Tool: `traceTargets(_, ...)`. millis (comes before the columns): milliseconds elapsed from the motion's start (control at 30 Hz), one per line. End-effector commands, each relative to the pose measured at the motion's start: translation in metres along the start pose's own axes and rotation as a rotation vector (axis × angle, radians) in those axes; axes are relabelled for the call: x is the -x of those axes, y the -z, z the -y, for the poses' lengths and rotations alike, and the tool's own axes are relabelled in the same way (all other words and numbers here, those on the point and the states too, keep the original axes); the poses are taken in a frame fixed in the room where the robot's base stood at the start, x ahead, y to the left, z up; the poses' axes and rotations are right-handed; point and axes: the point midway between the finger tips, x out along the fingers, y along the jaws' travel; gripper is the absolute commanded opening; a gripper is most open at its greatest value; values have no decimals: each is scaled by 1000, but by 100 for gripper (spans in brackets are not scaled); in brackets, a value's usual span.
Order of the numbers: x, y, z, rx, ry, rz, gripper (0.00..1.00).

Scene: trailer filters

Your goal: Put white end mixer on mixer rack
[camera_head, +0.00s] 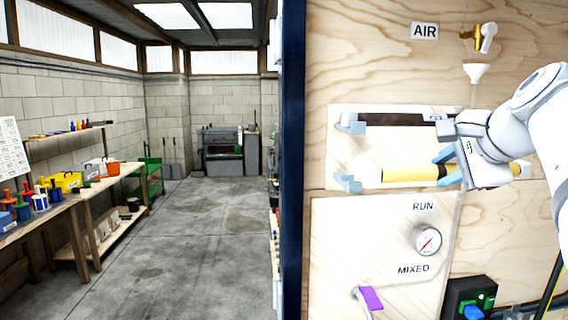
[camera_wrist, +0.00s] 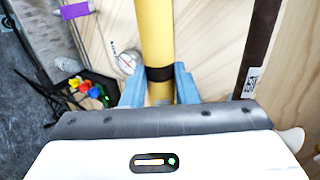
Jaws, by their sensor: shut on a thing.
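A yellow tube (camera_head: 408,174) with a dark band lies level in front of the upper white panel. I cannot tell which thing is the mixer rack.
Blue-grey brackets (camera_head: 347,183) stick out from the upper panel (camera_head: 340,155). Below are a gauge (camera_head: 427,240), a purple handle (camera_head: 371,298) and a black box (camera_head: 470,297). A white funnel (camera_head: 475,72) hangs above. Benches (camera_head: 100,190) with coloured items stand left; the floor (camera_head: 200,235) between is clear.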

Motion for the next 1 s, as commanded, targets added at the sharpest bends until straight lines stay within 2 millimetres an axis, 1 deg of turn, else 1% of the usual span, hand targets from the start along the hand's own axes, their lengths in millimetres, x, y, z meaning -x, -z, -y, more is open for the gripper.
traceTargets(33,-12,-1,11,3,-3,7,0)
traceTargets(200,-50,-1,37,2,-2,5,0)
traceTargets(300,-69,-1,50,1,-2,4,0)
traceTargets(400,-83,-1,58,2,-1,2,0)
traceTargets(567,-93,0,64,0,0,1,0)
traceTargets(633,-100,-1,69,1,0,3,0)
traceTargets(667,-104,-1,66,1,-1,2,0)
traceTargets(700,-107,-1,58,-1,-2,2,0)
traceTargets(800,-115,-1,45,-1,-1,2,0)
traceTargets(900,-119,-1,39,1,0,1,0)
traceTargets(1000,-120,-1,38,1,1,1,0)
